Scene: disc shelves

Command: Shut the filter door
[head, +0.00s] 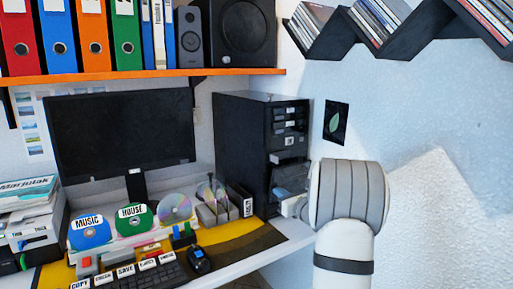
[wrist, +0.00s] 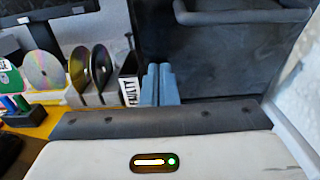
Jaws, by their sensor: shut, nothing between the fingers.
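The black computer tower (head: 242,145) stands on the desk to the right of the monitor. On the lower part of its front, a dark grey panel (head: 291,177) stands out, which looks like the filter door; its hinge and exact angle are unclear. My gripper (wrist: 160,70) is shut and empty, its two blue-grey fingers together. In the wrist view, the fingers point at a dark grey surface of the tower, with a ledge-like dark part (wrist: 245,14) at upper right. Contact cannot be told. In the head view, my white wrist partly hides the tower's lower front.
A box marked FAULTY (wrist: 129,80) and discs in a rack (wrist: 90,70) stand left of my fingers. The monitor (head: 122,130), keyboard (head: 135,275) and disc stands fill the desk. Sloped disc shelves (head: 385,25) hang at upper right. The wall beside my arm is close.

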